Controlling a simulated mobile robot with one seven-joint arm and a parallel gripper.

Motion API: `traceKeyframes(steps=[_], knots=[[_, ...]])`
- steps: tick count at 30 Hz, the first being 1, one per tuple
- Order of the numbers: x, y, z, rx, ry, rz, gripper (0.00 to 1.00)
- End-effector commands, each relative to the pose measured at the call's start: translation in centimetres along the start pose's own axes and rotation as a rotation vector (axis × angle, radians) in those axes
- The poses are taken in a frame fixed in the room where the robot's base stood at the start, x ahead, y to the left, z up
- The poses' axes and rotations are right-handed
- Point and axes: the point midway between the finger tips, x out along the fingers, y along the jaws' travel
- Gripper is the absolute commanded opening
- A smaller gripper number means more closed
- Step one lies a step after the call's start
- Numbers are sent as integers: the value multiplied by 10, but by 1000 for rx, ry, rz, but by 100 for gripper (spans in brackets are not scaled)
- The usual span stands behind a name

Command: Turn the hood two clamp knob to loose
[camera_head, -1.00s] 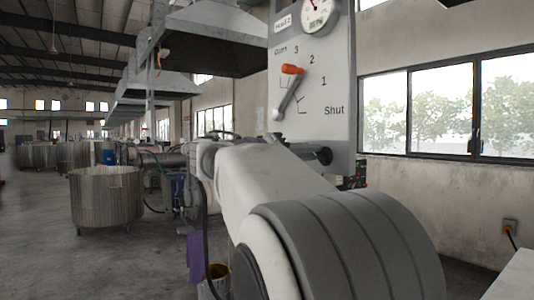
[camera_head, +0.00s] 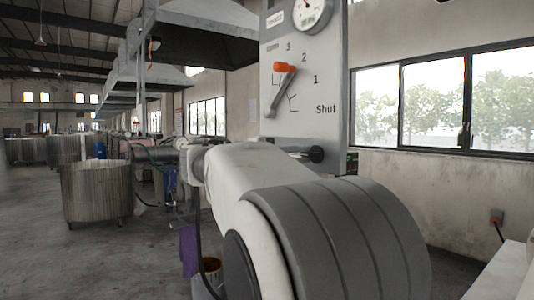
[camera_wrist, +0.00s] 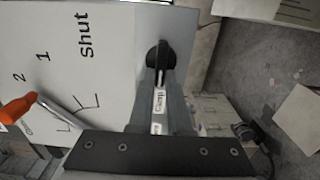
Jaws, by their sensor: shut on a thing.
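The black clamp knob (camera_wrist: 160,54) sits near the lower edge of the pale hood panel (camera_wrist: 105,60); in the head view the dark knob (camera_head: 317,154) shows below the word Shut. My gripper (camera_wrist: 161,72) has its fingers closed on the knob in the wrist view. A small "Clamp" label (camera_wrist: 159,99) shows between the fingers. In the head view my arm hides most of the gripper. The knob's exact turn angle is hard to tell.
An orange-tipped lever (camera_head: 284,68) on the same panel points near 2 and 3, with a gauge (camera_head: 310,12) above. Metal drums (camera_head: 97,192) stand on the floor at left. A wall socket (camera_head: 497,217) with a cable is at right.

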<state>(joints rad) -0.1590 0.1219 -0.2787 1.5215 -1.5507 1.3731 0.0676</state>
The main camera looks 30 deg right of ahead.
Motion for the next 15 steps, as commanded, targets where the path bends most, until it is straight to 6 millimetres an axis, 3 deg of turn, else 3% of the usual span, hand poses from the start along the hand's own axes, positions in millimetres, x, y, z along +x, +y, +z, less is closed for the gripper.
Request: traceKeyframes(steps=[14, 15], knots=[[0, 0, 0, -16, 1, 0, 0], [0, 0, 0, -16, 1, 0, 20]])
